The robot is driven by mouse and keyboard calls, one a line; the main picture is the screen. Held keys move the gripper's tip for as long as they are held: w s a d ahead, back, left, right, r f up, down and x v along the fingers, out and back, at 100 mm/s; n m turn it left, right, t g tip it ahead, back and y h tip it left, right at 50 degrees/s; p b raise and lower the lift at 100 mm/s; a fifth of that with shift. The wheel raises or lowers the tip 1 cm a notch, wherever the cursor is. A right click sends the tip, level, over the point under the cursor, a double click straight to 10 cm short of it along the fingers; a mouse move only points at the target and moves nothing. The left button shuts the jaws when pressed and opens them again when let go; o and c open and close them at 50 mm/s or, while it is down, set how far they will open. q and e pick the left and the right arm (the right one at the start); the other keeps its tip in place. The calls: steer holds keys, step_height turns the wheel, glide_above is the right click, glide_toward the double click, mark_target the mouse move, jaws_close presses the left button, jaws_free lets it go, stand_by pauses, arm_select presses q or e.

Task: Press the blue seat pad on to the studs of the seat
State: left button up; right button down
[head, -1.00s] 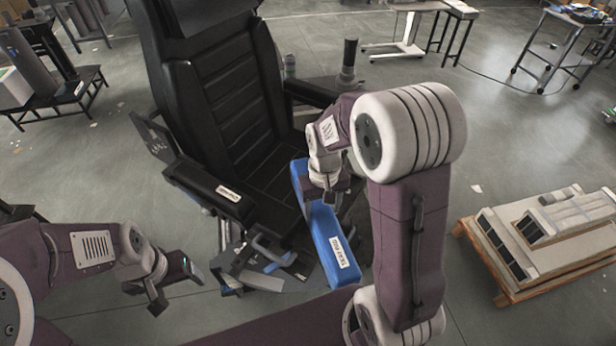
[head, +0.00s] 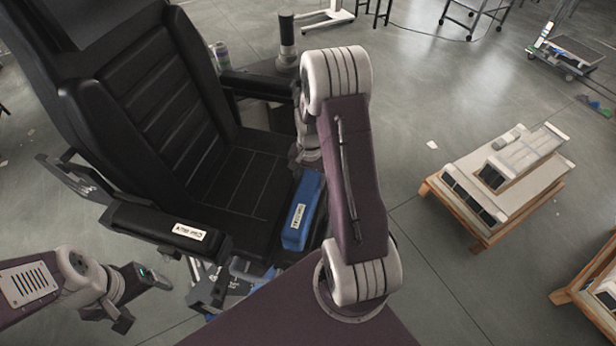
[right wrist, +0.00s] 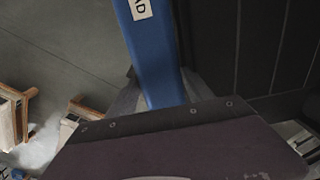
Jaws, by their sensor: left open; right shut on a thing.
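The blue seat pad (head: 303,212) is a long blue block with a white label. It shows at the front right edge of the black seat (head: 235,185), and the arm hides part of it. In the right wrist view the pad (right wrist: 155,60) runs between the fingers of my right gripper (right wrist: 163,95), which is shut on it. In the head view that gripper is mostly hidden behind its own arm. I cannot tell whether the pad touches the seat, and no studs are visible. My left gripper (head: 142,297) is open and empty, left of the seat's front.
A black armrest (head: 165,228) with a white label stands between my left gripper and the seat. Another armrest (head: 258,84) is on the far side. A wooden pallet (head: 480,232) with pale goods stands right. The floor between pallet and arm is clear.

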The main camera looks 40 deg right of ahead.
steer(key=shift+w+f+b, duration=0.15)
steer(key=shift+f+b, duration=0.35)
steer(key=shift+f, duration=0.15)
steer(key=shift+w+f+b, duration=0.15)
steer(key=shift+f+b, duration=0.35)
steer(key=shift+f, duration=0.1)
step_height(320, 180, down, 3)
steer(key=b, duration=0.3)
steer(key=shift+s, duration=0.1)
steer(key=shift+r+p, duration=0.25)
steer(key=shift+p, duration=0.05)
steer(key=shift+s+a+f, duration=0.1)
steer(key=shift+f, duration=0.15)
steer(key=shift+s+a+f, duration=0.1)
steer(key=shift+f, duration=0.1)
steer(key=shift+f+b, duration=0.15)
steer(key=shift+b, duration=0.2)
steer(key=shift+f, duration=0.3)
steer(key=shift+f, duration=0.1)
